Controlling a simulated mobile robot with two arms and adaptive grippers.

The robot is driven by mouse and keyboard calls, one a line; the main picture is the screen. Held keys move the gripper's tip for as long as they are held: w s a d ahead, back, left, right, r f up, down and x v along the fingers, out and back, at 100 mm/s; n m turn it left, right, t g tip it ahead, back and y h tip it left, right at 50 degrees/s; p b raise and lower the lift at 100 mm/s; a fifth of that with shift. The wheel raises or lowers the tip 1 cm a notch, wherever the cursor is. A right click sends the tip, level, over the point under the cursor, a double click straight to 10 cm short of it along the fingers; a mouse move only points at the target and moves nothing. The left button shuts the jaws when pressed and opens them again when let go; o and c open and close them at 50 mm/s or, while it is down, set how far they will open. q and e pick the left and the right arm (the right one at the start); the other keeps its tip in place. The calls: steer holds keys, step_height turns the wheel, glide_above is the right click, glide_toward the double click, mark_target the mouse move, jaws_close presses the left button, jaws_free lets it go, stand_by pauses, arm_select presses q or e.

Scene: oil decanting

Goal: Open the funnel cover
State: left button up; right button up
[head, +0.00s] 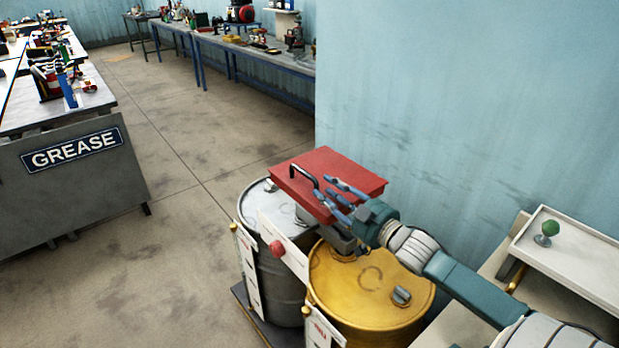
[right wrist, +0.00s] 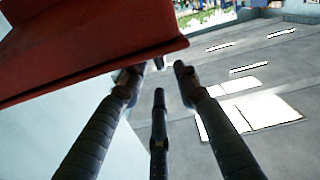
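The red funnel cover (head: 345,172) lies flat and looks closed above the drums, with a black bar handle (head: 303,174) at its left front edge. The funnel body below it is mostly hidden. My right gripper (head: 329,196) comes in from the right at the cover's front edge, its fingers spread and pointing left toward the handle. In the right wrist view, the cover (right wrist: 90,45) fills the upper left, and the three fingers of the gripper (right wrist: 158,78) are apart with nothing clearly held. I cannot tell whether a finger touches the cover. My left gripper is not in view.
A grey drum (head: 285,285) and a yellow drum (head: 340,270) stand below the cover. White tags hang at their front. A white tray (head: 580,262) with a green knob (head: 549,228) is at the right. A GREASE bench (head: 70,190) stands left; floor between is clear.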

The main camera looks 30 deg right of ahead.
mark_target(315, 181)
steer(key=w, duration=0.7)
steer(key=shift+a+r+p, duration=0.1)
steer(key=shift+a+p, duration=0.2)
steer(key=shift+p, duration=0.1)
steer(key=shift+w, duration=0.45)
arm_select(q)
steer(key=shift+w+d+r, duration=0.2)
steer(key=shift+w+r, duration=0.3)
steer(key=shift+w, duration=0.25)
arm_select(e)
steer(key=shift+a, duration=0.1)
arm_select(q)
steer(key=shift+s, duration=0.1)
arm_select(e)
steer(key=shift+c, duration=0.5)
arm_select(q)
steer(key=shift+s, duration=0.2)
arm_select(e)
steer(key=shift+w, duration=0.1)
jaws_close()
